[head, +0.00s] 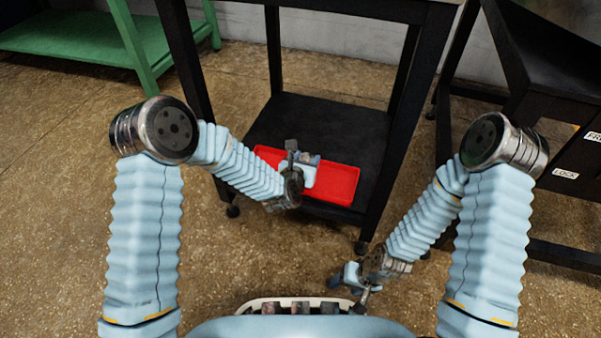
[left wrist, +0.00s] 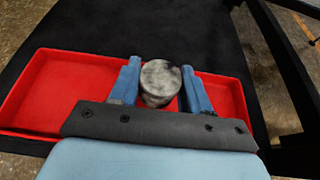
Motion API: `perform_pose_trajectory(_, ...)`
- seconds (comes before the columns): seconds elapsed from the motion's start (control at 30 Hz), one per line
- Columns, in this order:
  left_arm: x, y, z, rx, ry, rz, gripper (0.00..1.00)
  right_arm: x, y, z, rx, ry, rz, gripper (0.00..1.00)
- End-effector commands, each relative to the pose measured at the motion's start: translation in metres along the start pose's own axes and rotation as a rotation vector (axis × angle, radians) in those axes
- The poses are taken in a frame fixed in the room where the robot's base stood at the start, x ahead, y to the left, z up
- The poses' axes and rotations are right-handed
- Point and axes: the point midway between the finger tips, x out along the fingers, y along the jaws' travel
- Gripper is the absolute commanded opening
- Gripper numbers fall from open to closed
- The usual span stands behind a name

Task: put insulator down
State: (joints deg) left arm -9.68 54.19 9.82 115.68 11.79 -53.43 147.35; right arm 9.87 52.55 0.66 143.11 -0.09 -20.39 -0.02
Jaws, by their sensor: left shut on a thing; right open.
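The insulator, a mottled grey-white cylinder (left wrist: 160,82), is held between the two blue fingers of my left gripper (left wrist: 158,92). In the head view my left gripper (head: 309,160) is over the red tray (head: 340,186), and the insulator is hard to make out there. The red tray also shows in the left wrist view (left wrist: 45,90), behind and around the fingers. I cannot tell whether the insulator touches the tray floor. My right gripper (head: 347,287) is open and low, away from the tray, near my base.
The tray lies on the lower black shelf (head: 290,117) of a cart. The cart's legs stand either side, with its top above. A green table (head: 80,42) is at the back left. A black unit with labels (head: 565,150) stands at the right.

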Motion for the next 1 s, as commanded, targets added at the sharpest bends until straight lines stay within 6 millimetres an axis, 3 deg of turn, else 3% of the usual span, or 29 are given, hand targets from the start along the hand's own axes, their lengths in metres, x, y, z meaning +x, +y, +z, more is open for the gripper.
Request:
perform_pose_trajectory(0.27, 0.01, 0.017, -0.018, -0.001, 0.0, 0.001, 0.14, 0.006, 0.002, 0.0, 0.0, 0.002, 0.0, 0.58)
perform_pose_trajectory(0.43, 0.021, 0.017, -0.044, 0.001, 0.001, -0.001, 0.14, 0.012, 0.004, 0.0, 0.001, 0.003, 0.0, 0.58)
perform_pose_trajectory(0.77, 0.022, 0.017, -0.047, -0.001, -0.001, -0.001, 0.14, 0.011, 0.004, -0.001, 0.001, 0.004, 0.0, 0.58)
perform_pose_trajectory(0.8, 0.023, 0.017, -0.048, 0.0, 0.0, -0.001, 0.49, 0.011, 0.004, -0.001, 0.0, 0.004, 0.0, 0.58)
perform_pose_trajectory(0.97, 0.022, 0.017, -0.048, 0.0, -0.001, -0.001, 0.73, 0.011, 0.004, -0.001, 0.0, 0.004, 0.0, 0.58)
perform_pose_trajectory(1.0, 0.022, 0.017, -0.048, 0.0, -0.001, -0.001, 0.73, 0.011, 0.004, -0.001, 0.0, 0.004, 0.0, 0.58)
